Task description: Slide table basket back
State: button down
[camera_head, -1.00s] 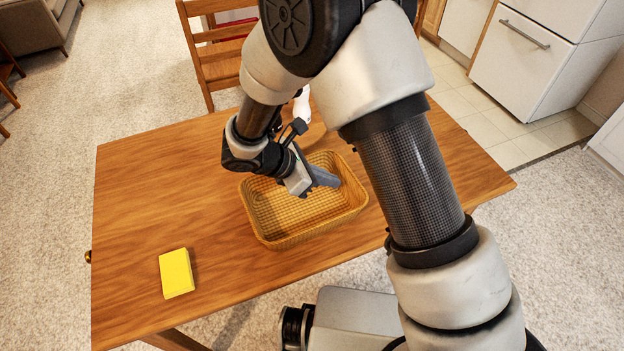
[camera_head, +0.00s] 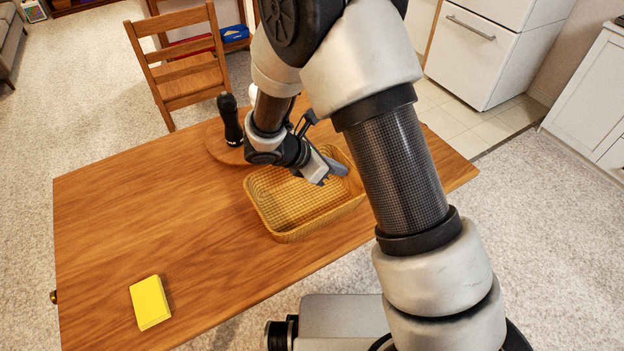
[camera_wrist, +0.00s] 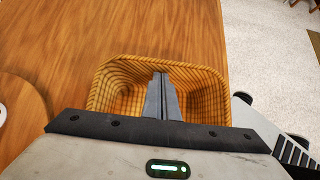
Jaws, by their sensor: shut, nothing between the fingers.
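The basket (camera_head: 293,215) is a yellow-brown woven rectangular tray on the wooden table (camera_head: 150,215), near its front edge. It looks empty. My gripper (camera_head: 335,173) is over the basket's far right part, with its fingers together and nothing between them. In the wrist view the shut fingers of my gripper (camera_wrist: 161,98) point over the basket (camera_wrist: 112,88), inside its rim outline. I cannot tell whether the fingertips touch the basket's wall. My arm hides part of the basket's right end in the head view.
A yellow box (camera_head: 150,302) lies on the table's front left. A round wooden board (camera_head: 219,148) with a black bottle-like object (camera_head: 231,120) stands behind the basket. A wooden chair (camera_head: 185,70) is at the far side. The table's left half is mostly clear.

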jog(key=w+d, duration=0.3)
jog(key=d, duration=0.3)
jog(key=w+d, duration=0.4)
jog(key=d, duration=0.2)
jog(key=w+d, duration=0.4)
jog(key=d, duration=0.2)
jog(key=shift+a, duration=0.1)
